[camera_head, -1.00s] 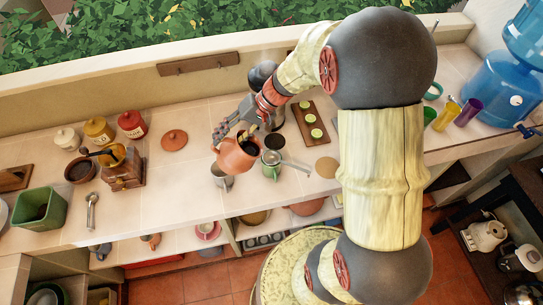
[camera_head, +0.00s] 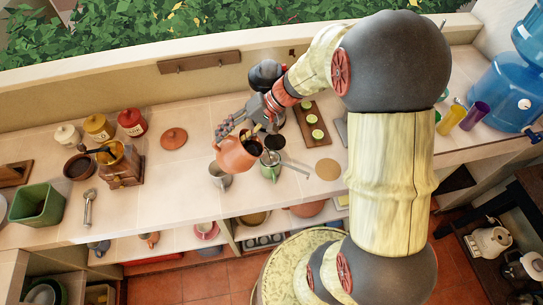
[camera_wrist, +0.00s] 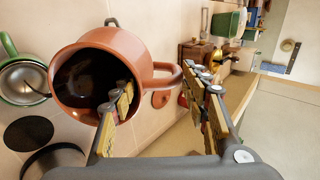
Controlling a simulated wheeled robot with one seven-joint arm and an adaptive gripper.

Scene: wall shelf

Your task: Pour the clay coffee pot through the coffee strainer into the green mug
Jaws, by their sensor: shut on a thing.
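The clay coffee pot (camera_head: 232,156) is orange-brown with a dark mouth and hangs above the counter, tilted toward the right in the head view. In the wrist view the pot (camera_wrist: 73,58) shows its dark inside and its handle. My gripper (camera_wrist: 165,88) is shut on the pot at its handle side, with the handle between the fingers. In the head view my gripper (camera_head: 240,132) is partly hidden. The green mug (camera_head: 270,175) stands right of the pot, with the coffee strainer (camera_head: 270,158) at its top. In the wrist view the strainer (camera_wrist: 24,82) is at the left. No stream of coffee is visible.
A metal cup (camera_head: 220,180) stands just below the pot, near the counter's front edge. A dark kettle (camera_head: 265,75) and a board with green slices (camera_head: 312,122) are behind. A coffee grinder (camera_head: 122,168) and canisters (camera_head: 132,122) stand left.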

